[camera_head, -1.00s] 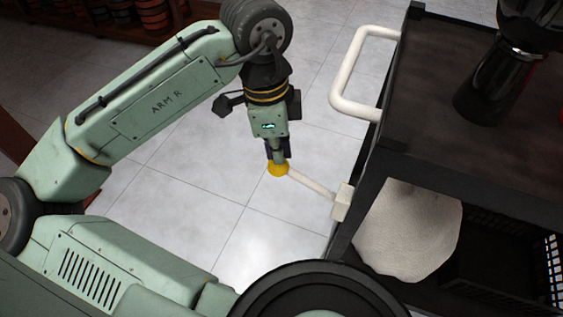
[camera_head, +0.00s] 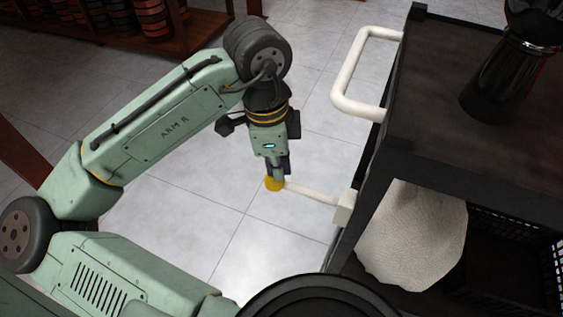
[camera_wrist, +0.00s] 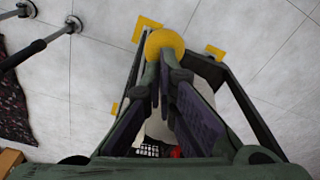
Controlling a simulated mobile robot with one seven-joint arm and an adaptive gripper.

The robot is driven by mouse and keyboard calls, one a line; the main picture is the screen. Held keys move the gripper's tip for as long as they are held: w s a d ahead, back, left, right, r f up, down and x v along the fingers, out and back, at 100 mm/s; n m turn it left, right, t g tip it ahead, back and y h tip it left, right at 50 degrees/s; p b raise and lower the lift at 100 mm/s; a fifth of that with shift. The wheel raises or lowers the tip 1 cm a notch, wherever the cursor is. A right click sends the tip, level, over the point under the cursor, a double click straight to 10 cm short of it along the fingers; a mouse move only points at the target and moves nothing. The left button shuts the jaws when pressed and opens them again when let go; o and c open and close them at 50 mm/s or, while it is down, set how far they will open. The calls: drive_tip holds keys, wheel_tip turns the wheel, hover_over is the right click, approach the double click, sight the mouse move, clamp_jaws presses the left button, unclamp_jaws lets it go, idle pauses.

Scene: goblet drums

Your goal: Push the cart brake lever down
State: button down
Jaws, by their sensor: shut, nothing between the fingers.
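The brake lever (camera_head: 312,194) is a thin white rod. It runs left from a white bracket (camera_head: 343,207) on the black cart's side and ends in a yellow knob (camera_head: 274,184). The rod slopes in the picture, with its knob end higher. My gripper (camera_head: 278,172) is shut and empty, pointing down, its fingertips at the top of the knob and seemingly touching it. In the wrist view the yellow knob (camera_wrist: 165,43) sits right at the tips of my shut fingers (camera_wrist: 165,62); the rod cannot be made out there.
The black cart (camera_head: 440,180) fills the right side, with a white push handle (camera_head: 347,85) above the lever. A dark glossy drum (camera_head: 510,75) stands on its top, and a pale textured thing (camera_head: 412,235) and a black basket (camera_head: 500,232) sit below. Tiled floor left of the lever is clear.

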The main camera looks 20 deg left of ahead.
drive_tip(key=shift+a, duration=0.1)
drive_tip(key=a, duration=0.1)
drive_tip(key=s+a+r+p, duration=0.1)
drive_tip(key=shift+a, duration=0.35)
wheel_tip(320, 180, up, 12)
drive_tip(key=a, duration=0.1)
drive_tip(key=shift+s, duration=0.2)
idle(0.5)
